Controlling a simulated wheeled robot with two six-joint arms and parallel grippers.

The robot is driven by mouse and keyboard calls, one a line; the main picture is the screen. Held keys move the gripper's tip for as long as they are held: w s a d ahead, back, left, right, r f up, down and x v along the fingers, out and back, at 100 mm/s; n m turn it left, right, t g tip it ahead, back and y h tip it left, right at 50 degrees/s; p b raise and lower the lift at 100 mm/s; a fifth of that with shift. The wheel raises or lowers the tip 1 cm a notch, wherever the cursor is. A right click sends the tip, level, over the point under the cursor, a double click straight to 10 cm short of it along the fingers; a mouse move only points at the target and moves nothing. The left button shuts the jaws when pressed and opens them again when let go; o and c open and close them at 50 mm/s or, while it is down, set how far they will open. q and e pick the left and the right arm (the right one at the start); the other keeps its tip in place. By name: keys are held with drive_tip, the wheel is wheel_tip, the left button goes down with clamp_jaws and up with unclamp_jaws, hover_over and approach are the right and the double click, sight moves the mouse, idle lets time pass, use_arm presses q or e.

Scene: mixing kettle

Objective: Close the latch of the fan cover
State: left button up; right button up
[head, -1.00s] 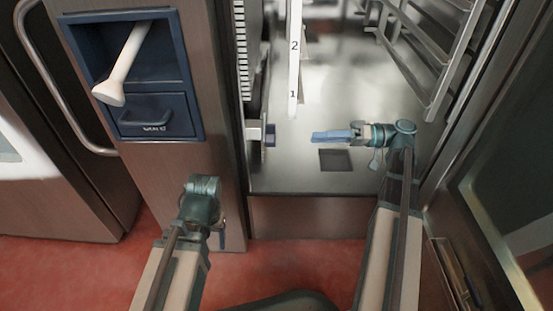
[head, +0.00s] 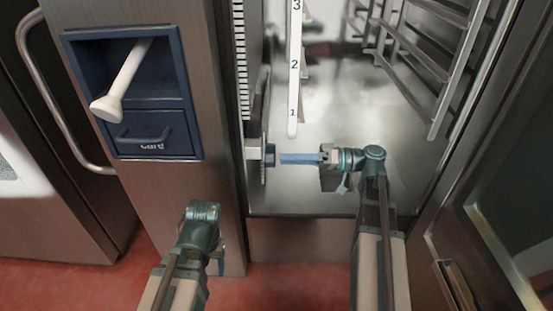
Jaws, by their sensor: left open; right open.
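The fan cover (head: 239,62) is seen nearly edge-on as a slotted strip along the left wall of the open oven chamber. A small latch-like piece (head: 269,154) sticks out near its lower end, beside a pale block (head: 252,149).
A white numbered strip (head: 294,70) hangs in the chamber above my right gripper. Wire racks (head: 440,65) line the right side, and an open glass door (head: 515,210) stands at the right. A blue recess with a white-handled hand shower (head: 122,85) and a blue drawer (head: 155,134) are at left.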

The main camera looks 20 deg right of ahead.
drive_tip(key=shift+x, duration=1.9)
clamp_jaws()
